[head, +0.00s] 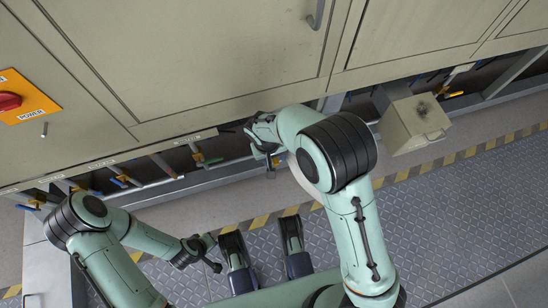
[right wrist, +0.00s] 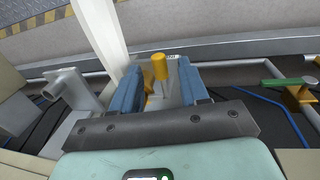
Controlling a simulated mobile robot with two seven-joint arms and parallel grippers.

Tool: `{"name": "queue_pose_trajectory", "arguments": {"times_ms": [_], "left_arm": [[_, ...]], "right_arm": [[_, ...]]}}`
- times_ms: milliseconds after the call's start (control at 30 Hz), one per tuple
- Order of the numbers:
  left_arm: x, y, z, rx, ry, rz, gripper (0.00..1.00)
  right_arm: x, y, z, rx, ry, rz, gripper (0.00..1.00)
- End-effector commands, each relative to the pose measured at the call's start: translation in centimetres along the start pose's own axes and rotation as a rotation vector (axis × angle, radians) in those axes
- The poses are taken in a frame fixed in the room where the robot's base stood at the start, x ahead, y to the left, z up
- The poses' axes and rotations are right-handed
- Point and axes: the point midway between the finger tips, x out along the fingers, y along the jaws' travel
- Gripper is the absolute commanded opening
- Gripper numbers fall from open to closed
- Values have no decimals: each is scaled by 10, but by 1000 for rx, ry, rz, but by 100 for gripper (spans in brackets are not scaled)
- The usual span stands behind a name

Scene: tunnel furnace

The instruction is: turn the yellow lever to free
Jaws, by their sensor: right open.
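The yellow lever (right wrist: 160,66) stands up between the two blue fingers of my right gripper (right wrist: 160,82) in the right wrist view. The fingers are open, one on each side of it, and I see no clear contact. A small white tag is beside the lever's top. In the head view my right gripper (head: 262,142) reaches under the cabinet's lower edge, and I cannot make out the lever there. My left gripper (head: 208,252) is low over the floor, away from the cabinet, and its jaws are too small to read.
A green-handled valve (right wrist: 285,83) and a grey pipe fitting (right wrist: 68,88) flank the lever. Several valves and pipes run under the cabinet (head: 190,60). A beige box (head: 413,122) juts out at the right. A red power switch (head: 10,101) is at the left. The patterned floor (head: 460,215) is clear.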

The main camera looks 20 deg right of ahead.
Motion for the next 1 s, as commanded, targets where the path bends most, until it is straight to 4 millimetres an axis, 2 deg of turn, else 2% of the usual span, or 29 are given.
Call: {"name": "queue_pose_trajectory", "arguments": {"times_ms": [133,433,567,1000], "left_arm": [[5,-6,6,-6,-20,-10,0],[5,-6,7,-8,-25,-12,0],[5,-6,7,-8,-24,-12,0],[-1,-1,1,-2,-3,-2,0]], "right_arm": [[10,0,0,0,0,0,44],[11,0,0,1,0,0,44],[11,0,0,1,0,0,2],[9,-6,-2,32,-5,1,0]]}}
